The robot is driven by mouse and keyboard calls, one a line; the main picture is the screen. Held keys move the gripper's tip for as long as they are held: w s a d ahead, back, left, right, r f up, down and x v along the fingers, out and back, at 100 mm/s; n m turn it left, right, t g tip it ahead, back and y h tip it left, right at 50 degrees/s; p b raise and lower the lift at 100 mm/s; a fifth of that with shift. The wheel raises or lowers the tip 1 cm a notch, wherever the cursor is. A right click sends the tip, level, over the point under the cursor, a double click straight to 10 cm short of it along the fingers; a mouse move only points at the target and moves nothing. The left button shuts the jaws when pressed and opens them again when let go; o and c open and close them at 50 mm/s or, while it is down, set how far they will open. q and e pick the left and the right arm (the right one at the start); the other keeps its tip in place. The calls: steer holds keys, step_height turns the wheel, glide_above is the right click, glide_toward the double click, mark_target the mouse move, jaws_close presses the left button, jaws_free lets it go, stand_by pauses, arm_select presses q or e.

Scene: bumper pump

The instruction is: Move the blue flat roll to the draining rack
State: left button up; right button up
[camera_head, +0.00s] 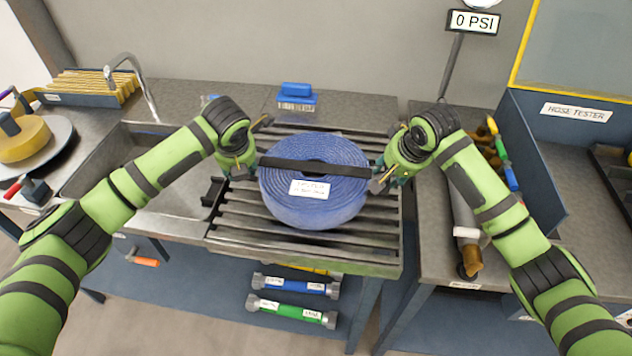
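The blue flat roll (330,207) is a coiled blue hose with a black strap across its top and a white label. It appears to lie flat on the slatted draining rack (300,239), near its middle. My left gripper (243,168) is at the roll's left side by the strap's left end. My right gripper (382,180) is at the roll's right side by the strap's right end. The fingers are small and partly hidden, so I cannot tell whether either one grips the roll or strap.
A sink (160,205) with a tap (140,85) is left of the rack. A blue brush (296,94) lies behind it. A blue upright panel (535,165) and hose fittings (466,225) are at right.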

arm_select(q)
steer(key=shift+r, duration=0.1)
arm_select(e)
steer(key=shift+s+r, duration=0.1)
steer(key=shift+a, duration=0.1)
arm_select(q)
steer(key=shift+d+r, duration=0.1)
steer(key=v, duration=1.1)
steer(key=shift+s+r, duration=0.2)
steer(key=shift+r, duration=0.15)
arm_select(e)
steer(key=v, duration=1.2)
